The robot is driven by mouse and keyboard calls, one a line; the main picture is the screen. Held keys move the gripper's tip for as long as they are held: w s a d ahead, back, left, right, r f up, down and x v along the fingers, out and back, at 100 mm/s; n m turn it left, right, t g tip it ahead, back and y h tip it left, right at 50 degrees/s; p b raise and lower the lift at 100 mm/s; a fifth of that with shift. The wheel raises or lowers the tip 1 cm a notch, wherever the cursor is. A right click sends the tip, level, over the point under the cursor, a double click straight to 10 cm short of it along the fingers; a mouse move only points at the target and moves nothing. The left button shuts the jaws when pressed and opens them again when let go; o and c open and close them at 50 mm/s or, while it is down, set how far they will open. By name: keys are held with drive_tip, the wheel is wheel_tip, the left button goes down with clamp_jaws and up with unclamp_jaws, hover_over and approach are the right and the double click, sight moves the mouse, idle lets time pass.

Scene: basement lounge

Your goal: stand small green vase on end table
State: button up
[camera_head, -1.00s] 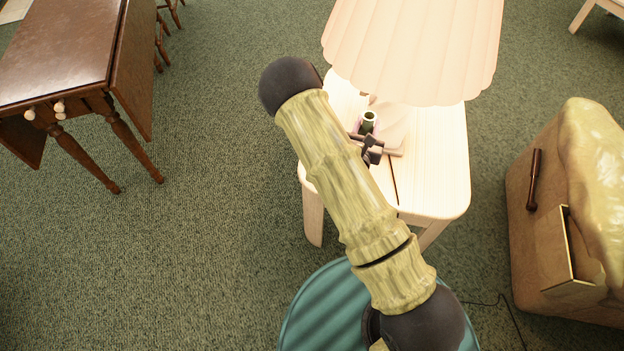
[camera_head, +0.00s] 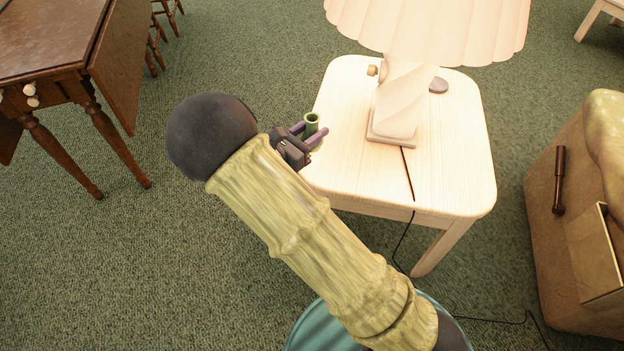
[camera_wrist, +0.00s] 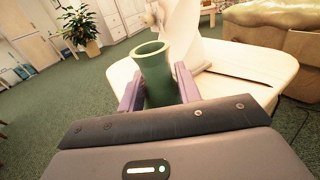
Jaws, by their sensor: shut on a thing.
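The small green vase (camera_head: 311,122) is upright between the purple fingers of my gripper (camera_head: 308,134), at the left edge of the end table (camera_head: 455,160) in the head view. In the wrist view the vase (camera_wrist: 154,75) stands with its open mouth up, and my gripper (camera_wrist: 160,92) is shut on its sides. The light wood end table (camera_wrist: 255,88) lies behind and to the right of the vase there. The vase's base is hidden, so I cannot tell whether it touches the tabletop.
The table's right and front are bare. A brown armchair (camera_head: 545,220) is at right.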

drive_tip(key=shift+f+b, duration=1.25)
drive_tip(key=shift+f, duration=1.8)
drive_tip(key=shift+f+b, duration=0.85)
drive_tip(key=shift+f, duration=1)
drive_tip(key=shift+f, duration=0.15)
drive_tip(key=o, duration=1.1)
